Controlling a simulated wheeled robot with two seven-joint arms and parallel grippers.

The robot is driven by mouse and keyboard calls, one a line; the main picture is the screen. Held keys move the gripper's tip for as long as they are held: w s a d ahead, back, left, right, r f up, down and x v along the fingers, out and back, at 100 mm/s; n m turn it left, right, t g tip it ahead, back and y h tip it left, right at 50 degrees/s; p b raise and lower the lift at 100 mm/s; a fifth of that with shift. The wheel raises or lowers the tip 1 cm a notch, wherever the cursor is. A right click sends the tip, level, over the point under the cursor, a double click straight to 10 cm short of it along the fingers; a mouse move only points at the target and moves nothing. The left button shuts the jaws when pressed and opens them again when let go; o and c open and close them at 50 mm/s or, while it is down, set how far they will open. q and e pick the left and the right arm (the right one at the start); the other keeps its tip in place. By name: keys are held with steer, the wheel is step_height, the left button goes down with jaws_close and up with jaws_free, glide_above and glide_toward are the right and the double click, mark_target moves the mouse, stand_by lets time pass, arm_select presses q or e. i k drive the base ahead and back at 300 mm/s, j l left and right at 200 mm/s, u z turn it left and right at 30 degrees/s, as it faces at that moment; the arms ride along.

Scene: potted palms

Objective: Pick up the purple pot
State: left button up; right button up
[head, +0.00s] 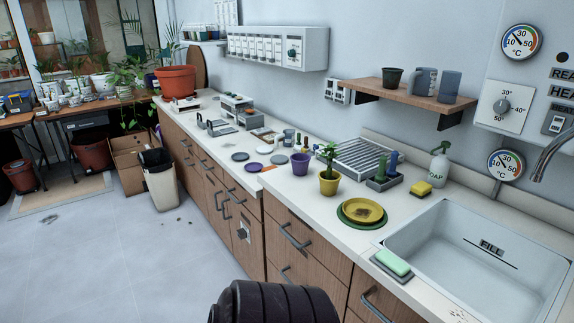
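The purple pot (300,164) stands upright on the white counter (290,198). It is small and looks empty, though its inside is hardly visible. A yellow pot (329,183) with a small green plant stands just to its right and nearer the sink. A flat purple saucer (253,167) lies to its left. Neither of my grippers shows in the head view. A black ribbed part at the bottom centre seems to be mine, well below and apart from the pot.
A yellow dish on a green plate (349,222), a sponge on a tray (393,262) and the sink (480,250) lie to the right. Behind stands a drying rack (358,157). Drawers with handles (293,238) front the counter.

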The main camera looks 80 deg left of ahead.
mark_target(300, 165)
steer(key=u, duration=2.55)
steer(key=i+j+z, duration=0.1)
steer(key=z, duration=0.6)
steer(key=i+j+z, duration=0.15)
steer(key=j+z, duration=0.15)
steer(key=j, duration=0.2)
steer(key=i+j+z, duration=0.25)
steer(key=j, duration=0.3)
steer(key=j+z, duration=0.3)
steer(key=j, duration=0.2)
